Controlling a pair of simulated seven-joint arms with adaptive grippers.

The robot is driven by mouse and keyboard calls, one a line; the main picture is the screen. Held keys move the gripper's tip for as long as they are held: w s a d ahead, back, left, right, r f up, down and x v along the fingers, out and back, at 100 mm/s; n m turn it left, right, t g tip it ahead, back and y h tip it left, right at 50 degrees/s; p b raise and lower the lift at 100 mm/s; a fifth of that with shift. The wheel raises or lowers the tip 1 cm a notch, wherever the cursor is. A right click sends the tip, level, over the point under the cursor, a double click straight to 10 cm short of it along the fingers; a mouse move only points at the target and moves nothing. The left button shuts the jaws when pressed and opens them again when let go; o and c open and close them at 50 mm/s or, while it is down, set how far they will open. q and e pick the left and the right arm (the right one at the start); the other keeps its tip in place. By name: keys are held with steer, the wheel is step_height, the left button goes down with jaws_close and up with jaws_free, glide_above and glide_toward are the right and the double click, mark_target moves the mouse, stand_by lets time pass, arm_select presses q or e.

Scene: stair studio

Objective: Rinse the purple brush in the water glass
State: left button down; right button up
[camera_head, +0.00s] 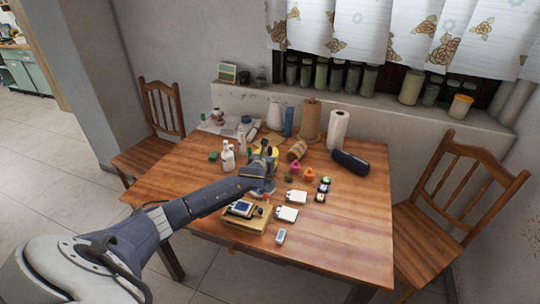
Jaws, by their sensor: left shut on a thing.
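My left gripper (264,167) is above the middle of the wooden table, at the end of my arm that comes in from the lower left. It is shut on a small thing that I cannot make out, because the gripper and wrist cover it. I cannot pick out the purple brush or the water glass for sure at this size. Something teal (262,192) shows just below the wrist, and something yellow (272,151) shows just behind the gripper. My right gripper is not in view.
The table's front right is clear. Chairs stand left and right.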

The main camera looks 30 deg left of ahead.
arm_select(q)
steer(key=shift+r, duration=3.2)
steer(key=shift+r, duration=0.1)
steer(key=shift+r, duration=2.4)
